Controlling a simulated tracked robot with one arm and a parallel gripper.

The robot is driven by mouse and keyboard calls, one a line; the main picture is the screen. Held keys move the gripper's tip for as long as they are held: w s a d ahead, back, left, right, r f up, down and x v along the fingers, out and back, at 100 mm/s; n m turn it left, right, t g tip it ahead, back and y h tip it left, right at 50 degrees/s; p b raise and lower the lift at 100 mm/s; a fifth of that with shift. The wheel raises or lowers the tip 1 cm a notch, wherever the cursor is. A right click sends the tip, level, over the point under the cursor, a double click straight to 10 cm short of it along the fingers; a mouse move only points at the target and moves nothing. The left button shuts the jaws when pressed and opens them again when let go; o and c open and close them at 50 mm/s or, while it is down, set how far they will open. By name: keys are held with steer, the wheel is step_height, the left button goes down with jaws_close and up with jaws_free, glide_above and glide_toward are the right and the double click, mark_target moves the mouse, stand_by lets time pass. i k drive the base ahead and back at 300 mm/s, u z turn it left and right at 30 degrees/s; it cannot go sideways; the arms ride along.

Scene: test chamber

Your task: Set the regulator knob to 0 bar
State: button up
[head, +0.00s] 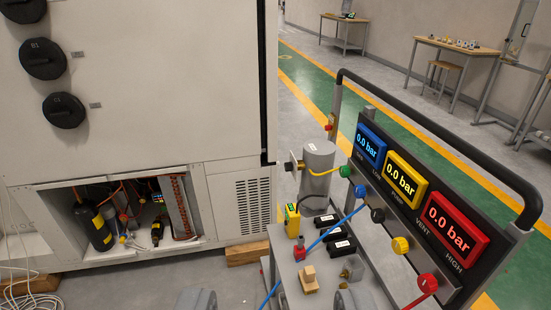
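The cart's sloped black panel shows blue (370,145), yellow (404,178) and red (452,228) displays, each reading 0.0 bar. Below them is a row of coloured knobs: green (346,171), blue (360,190), black (377,214), yellow (400,245) and red (428,283). A grey cylinder (317,168) at the cart's far end has a small dark knob-like fitting (289,166) at its left. I cannot tell for certain which is the regulator knob; no knob's setting is legible. My gripper (278,302) shows only two grey tips at the bottom edge, wide apart, with nothing seen held.
The cart top (328,282) holds a yellow device (292,220), several black blocks, a wooden piece (308,279) and hoses. A black handrail (450,135) arches over the panel. A white cabinet (150,110) stands left, its lower bay open. Tables stand far back.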

mark_target(288, 166)
steer(key=u, duration=0.15)
steer(key=i, duration=0.1)
steer(key=z, duration=0.2)
steer(key=k, duration=0.55)
steer(key=u, duration=0.4)
steer(key=i, duration=0.55)
steer(key=u, duration=0.45)
steer(key=i, duration=1.9)
steer(key=z, duration=0.6)
